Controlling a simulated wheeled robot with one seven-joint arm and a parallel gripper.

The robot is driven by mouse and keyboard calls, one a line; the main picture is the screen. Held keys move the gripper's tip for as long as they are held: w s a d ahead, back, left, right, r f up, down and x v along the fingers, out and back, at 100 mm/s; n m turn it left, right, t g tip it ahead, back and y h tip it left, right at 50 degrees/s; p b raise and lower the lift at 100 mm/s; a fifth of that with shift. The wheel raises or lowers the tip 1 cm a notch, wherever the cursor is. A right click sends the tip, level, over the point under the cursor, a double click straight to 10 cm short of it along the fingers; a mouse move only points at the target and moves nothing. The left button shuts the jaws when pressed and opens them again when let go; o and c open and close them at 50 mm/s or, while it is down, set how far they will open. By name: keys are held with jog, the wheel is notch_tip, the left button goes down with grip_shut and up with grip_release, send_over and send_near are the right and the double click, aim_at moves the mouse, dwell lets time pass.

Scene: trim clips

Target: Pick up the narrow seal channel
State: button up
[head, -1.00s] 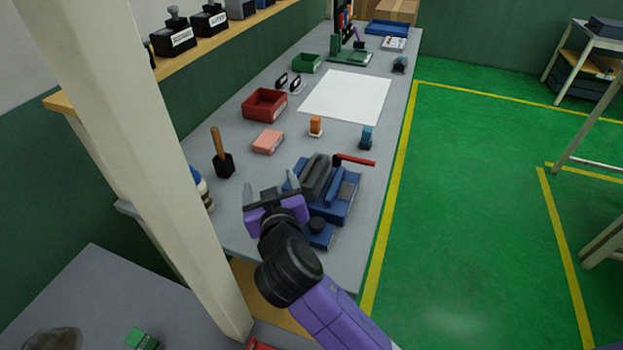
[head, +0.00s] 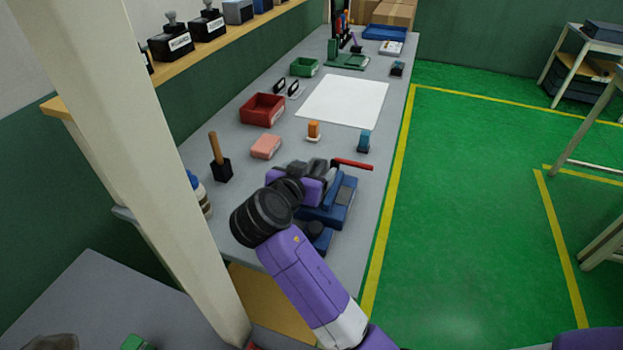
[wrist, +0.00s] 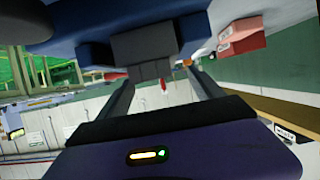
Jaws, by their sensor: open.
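I cannot make out the narrow seal channel for certain in either view. A blue vise (head: 341,203) with dark grey jaws and a red handle (head: 352,164) stands on the bench; my gripper partly covers it. My gripper is over the left side of the vise in the head view, its fingertips hidden or unclear there. In the wrist view my gripper (wrist: 165,88) is open, its two fingers apart with nothing seen held between them. A dark grey block (wrist: 145,48) on the blue vise body (wrist: 85,30) shows beyond the fingers.
On the bench are a pink block (head: 266,146), a red bin (head: 262,109), an orange-topped item (head: 314,130), a small blue item (head: 363,141) and a wooden-handled tool (head: 217,155). A white sheet (head: 343,100) lies farther back. A pale post (head: 140,170) stands left of my arm.

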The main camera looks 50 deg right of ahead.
jog(key=shift+x, duration=1.4)
jog(key=c, duration=1.5)
jog(key=shift+c, duration=0.5)
jog(key=shift+r, duration=0.15)
